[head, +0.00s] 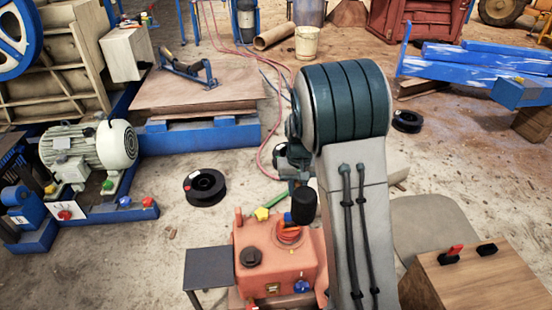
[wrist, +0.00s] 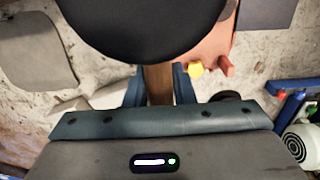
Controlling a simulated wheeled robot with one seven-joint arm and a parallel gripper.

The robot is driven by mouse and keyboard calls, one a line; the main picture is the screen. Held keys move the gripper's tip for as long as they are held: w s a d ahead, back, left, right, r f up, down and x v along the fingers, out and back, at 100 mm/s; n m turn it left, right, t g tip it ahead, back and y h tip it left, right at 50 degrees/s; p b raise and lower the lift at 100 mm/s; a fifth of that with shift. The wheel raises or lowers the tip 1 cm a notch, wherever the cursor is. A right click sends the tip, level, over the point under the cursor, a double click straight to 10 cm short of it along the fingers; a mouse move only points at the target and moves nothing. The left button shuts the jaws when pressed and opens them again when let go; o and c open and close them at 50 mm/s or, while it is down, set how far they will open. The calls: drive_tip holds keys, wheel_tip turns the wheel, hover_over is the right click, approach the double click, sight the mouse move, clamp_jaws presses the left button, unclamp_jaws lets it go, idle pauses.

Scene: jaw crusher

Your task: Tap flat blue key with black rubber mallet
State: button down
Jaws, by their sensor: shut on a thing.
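My gripper (wrist: 158,84) is shut on the wooden handle of the black rubber mallet, blue-grey fingers on either side. The mallet's round black head (wrist: 145,28) fills the top of the wrist view. In the head view the mallet head (head: 304,207) shows as a dark cylinder over the back right of the orange-red housing (head: 262,258); I cannot tell whether it touches. A small blue piece (head: 301,286) sits low at the housing's front right, apart from the mallet head; it looks like the blue key, but its shape is too small to be sure. My arm hides the housing's right side.
A yellow knob (head: 262,214) and a green bar stand behind the housing. A dark plate (head: 209,268) is at its left. A wooden box (head: 480,275) with a red-and-black switch stands at right. A black spool (head: 205,187) lies on open floor; a motor (head: 90,146) stands left.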

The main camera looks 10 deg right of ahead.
drive_tip(key=w+f+p, duration=0.2)
drive_tip(key=w+p, duration=0.1)
drive_tip(key=w, duration=1.1)
drive_tip(key=shift+a+f, duration=0.25)
drive_tip(key=shift+f, duration=0.15)
drive_tip(key=shift+p, duration=0.3)
wheel_tip(320, 180, down, 12)
drive_tip(key=b, duration=0.6)
wheel_tip(320, 180, up, 5)
drive_tip(key=p, duration=0.3)
